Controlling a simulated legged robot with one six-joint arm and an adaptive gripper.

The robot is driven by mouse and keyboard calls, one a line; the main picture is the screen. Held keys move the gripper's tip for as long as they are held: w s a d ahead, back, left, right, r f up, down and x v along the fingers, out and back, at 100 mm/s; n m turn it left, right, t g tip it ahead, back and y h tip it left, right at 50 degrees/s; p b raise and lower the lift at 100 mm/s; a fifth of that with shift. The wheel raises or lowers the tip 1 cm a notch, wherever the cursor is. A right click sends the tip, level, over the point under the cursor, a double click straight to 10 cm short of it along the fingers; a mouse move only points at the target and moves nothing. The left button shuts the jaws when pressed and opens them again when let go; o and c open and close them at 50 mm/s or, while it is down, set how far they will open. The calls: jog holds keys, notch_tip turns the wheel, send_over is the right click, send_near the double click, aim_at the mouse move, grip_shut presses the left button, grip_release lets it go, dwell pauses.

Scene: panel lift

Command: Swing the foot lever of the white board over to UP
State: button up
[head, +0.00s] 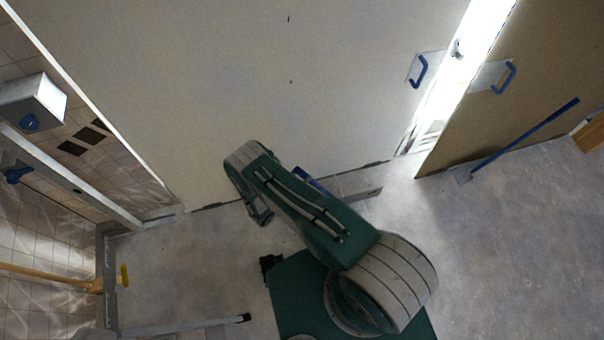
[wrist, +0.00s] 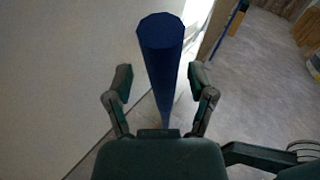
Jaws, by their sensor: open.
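The white board (head: 290,80) stands upright over most of the head view, its lower edge close to the floor. A blue piece (head: 312,183) and a grey metal plate (head: 358,186) show at the foot of the board, partly behind my arm; they look like parts of the foot lever. In the wrist view a blue bar (wrist: 162,50), apparently the lever's handle, stands between the fingers of my gripper (wrist: 160,80). The gripper is open, with a finger on each side of the bar; contact cannot be told. The UP mark is not visible.
A brown board (head: 545,70) with a blue handle (head: 503,77) stands at the right, beyond a bright gap. A blue-handled tool (head: 520,137) leans against it. A metal rail (head: 70,180) and tiled wall are at the left. Concrete floor (head: 500,240) is open at the right.

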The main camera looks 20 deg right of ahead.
jog(key=shift+w+d, duration=0.15)
jog(key=shift+d, duration=0.25)
jog(key=shift+c, duration=0.4)
grip_shut()
